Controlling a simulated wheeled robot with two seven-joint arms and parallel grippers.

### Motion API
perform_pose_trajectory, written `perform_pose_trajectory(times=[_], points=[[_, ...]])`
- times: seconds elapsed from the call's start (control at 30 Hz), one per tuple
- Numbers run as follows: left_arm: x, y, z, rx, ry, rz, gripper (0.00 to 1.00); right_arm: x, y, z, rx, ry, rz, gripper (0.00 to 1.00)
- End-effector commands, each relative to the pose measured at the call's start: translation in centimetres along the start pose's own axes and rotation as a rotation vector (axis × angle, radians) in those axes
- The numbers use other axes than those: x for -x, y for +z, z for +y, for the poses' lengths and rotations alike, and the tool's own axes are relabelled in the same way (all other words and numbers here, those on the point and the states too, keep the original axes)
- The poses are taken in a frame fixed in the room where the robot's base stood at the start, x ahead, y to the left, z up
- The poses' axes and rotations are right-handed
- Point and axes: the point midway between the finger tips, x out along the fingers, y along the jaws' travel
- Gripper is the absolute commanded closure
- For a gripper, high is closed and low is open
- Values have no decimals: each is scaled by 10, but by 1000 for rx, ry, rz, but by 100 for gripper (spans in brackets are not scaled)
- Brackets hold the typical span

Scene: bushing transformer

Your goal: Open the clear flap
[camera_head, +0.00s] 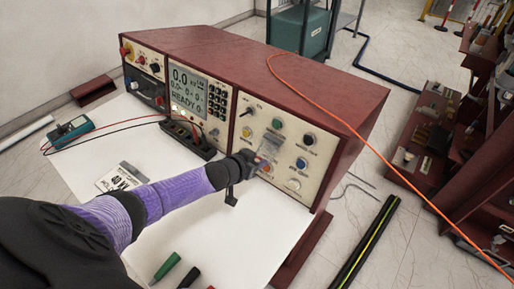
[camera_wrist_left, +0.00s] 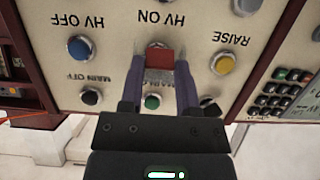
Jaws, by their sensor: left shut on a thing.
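The clear flap (camera_head: 270,144) is a small see-through cover on the cream control panel of the red cabinet; it looks greyish in the head view. My left gripper (camera_head: 257,160) reaches the panel at the flap's lower part. In the left wrist view, which shows the panel upside down, the two fingers of my left gripper (camera_wrist_left: 160,72) stand either side of a red square button (camera_wrist_left: 160,57) by the HV ON label. The gripper is shut on the clear flap, whose edges are hard to make out between the fingers. My right gripper is not in view.
Close around are a blue button (camera_wrist_left: 79,47), a yellow button (camera_wrist_left: 223,64) and a green button (camera_wrist_left: 152,102). A display unit (camera_head: 190,92) is left of the panel. An orange cable (camera_head: 345,135) crosses the cabinet top. The white table (camera_head: 225,230) holds a teal meter (camera_head: 70,131).

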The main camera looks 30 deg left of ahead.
Motion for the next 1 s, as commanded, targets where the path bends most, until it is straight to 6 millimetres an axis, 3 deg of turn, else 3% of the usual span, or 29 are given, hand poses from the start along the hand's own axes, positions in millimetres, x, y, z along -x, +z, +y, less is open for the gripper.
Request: perform_pose_trajectory(times=[0.03,0.1,0.4,0.67,1.0], points=[[6,-12,-2,-5,-3,-36,100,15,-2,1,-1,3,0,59],[9,-15,-2,-5,-4,-102,100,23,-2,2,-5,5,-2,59],[16,-26,-2,0,-4,-385,100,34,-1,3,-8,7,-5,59],[20,-38,0,2,2,-630,100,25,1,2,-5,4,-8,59],[20,-52,1,2,4,-898,100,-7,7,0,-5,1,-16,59]])
